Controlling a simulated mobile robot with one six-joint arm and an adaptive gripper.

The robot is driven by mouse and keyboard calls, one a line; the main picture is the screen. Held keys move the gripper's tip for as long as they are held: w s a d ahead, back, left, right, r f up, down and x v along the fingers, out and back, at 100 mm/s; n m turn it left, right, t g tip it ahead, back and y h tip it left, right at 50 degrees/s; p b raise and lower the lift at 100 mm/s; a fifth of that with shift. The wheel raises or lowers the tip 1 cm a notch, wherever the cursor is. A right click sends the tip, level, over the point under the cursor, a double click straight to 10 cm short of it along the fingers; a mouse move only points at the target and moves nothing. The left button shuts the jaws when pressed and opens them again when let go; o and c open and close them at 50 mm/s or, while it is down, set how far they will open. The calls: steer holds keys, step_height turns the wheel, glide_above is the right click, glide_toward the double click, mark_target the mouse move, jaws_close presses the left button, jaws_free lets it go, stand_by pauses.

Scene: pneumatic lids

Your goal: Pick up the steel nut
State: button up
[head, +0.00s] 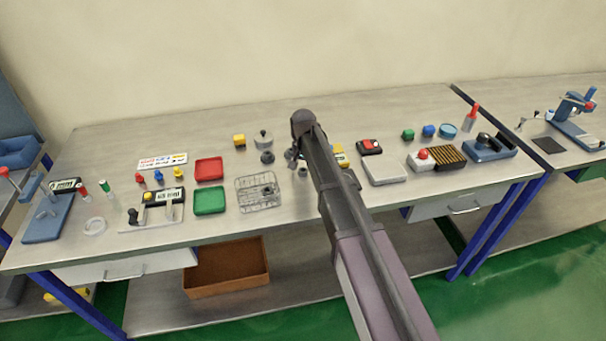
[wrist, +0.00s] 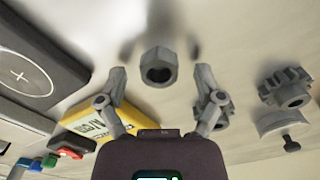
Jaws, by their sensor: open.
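The steel nut (wrist: 159,68) is a grey hexagonal piece with a dark round hole. In the wrist view it lies on the table just ahead of my gripper (wrist: 159,78), in line with the gap between the two spread fingers. No contact with either finger shows. My gripper is open and empty. In the head view my arm comes in from the lower right, and my gripper (head: 293,156) is low over the middle of the table. The nut cannot be told apart for sure there among the small grey parts.
A yellow labelled box (wrist: 95,115) is by the left finger. In the head view a wire basket (head: 243,196) stands to the left of my gripper.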

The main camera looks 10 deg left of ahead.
mark_target(303, 169)
stand_by(0.4)
jaws_close()
steer(key=shift+r, duration=0.15)
step_height(303, 169, up, 3)
steer(key=p, duration=0.3)
steer(key=shift+r, duration=0.15)
steer(key=s+d, duration=0.1)
steer(key=s, duration=0.4)
steer(key=s+d+r+p, duration=0.1)
steer(key=s+d, duration=0.1)
steer(key=s, duration=0.3)
steer(key=s+d+p, duration=0.1)
steer(key=s+d, duration=0.1)
steer(key=s, duration=0.3)
steer(key=shift+d+r, duration=0.15)
steer(key=shift+r, duration=0.1)
